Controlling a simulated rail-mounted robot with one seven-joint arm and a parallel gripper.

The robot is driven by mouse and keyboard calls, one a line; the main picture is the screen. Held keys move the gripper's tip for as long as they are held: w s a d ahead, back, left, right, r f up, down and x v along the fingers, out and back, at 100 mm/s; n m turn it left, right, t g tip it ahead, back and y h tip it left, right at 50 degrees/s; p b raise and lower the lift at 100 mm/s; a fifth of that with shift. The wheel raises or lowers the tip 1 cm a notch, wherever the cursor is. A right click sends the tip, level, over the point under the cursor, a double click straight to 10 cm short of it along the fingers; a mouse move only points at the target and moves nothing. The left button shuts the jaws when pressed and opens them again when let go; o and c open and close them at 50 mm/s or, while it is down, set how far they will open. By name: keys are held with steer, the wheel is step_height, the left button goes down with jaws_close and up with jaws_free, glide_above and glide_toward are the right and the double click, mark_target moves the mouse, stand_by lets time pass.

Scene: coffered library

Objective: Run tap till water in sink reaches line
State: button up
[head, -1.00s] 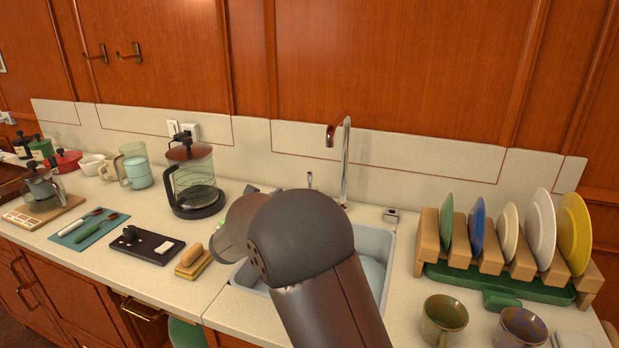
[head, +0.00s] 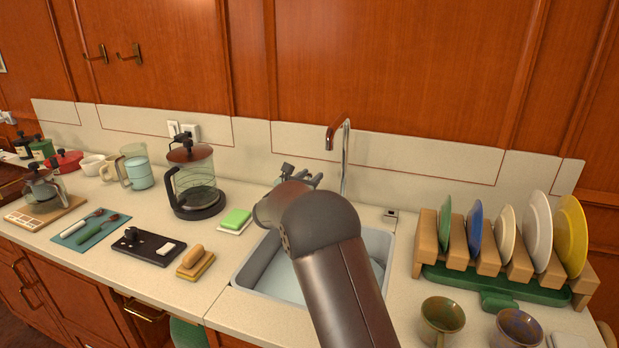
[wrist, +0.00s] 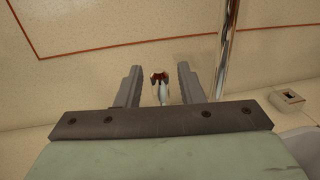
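The tap (head: 345,160) rises behind the sink (head: 242,276) with a tall chrome pipe and a copper-coloured spout end. Its pipe also shows in the wrist view (wrist: 228,45). Pale bluish water (head: 279,277) shows in the sink; my arm covers much of the basin, and I cannot make out the line. My gripper (head: 301,177) is at the back of the sink, left of the pipe. In the wrist view, its two fingers (wrist: 160,84) stand apart, with the small chrome-and-copper tap lever (wrist: 160,90) between them and gaps on both sides. No stream shows below the spout.
A green sponge (head: 235,219) and a coffee press (head: 195,185) stand left of the sink. A small box (head: 390,215) sits behind its right corner. The backsplash (head: 400,160) is close behind the tap.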

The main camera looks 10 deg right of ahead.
jaws_close()
steer(key=b, duration=0.1)
steer(key=f+b, duration=0.1)
steer(key=b, duration=0.1)
steer(key=shift+s+a+t+h, duration=0.15)
steer(key=shift+s+t+h, duration=0.1)
steer(key=shift+t+h, duration=0.05)
steer(key=s+t+h+b, duration=0.1)
steer(key=b, duration=0.3)
steer(key=s+a+t+h+b, duration=0.1)
steer(key=b, duration=0.3)
steer(key=s+f+m+t+h+b, duration=0.1)
steer(key=b, duration=0.3)
steer(key=shift+a, duration=0.3)
steer(key=shift+r, duration=0.1)
jaws_free()
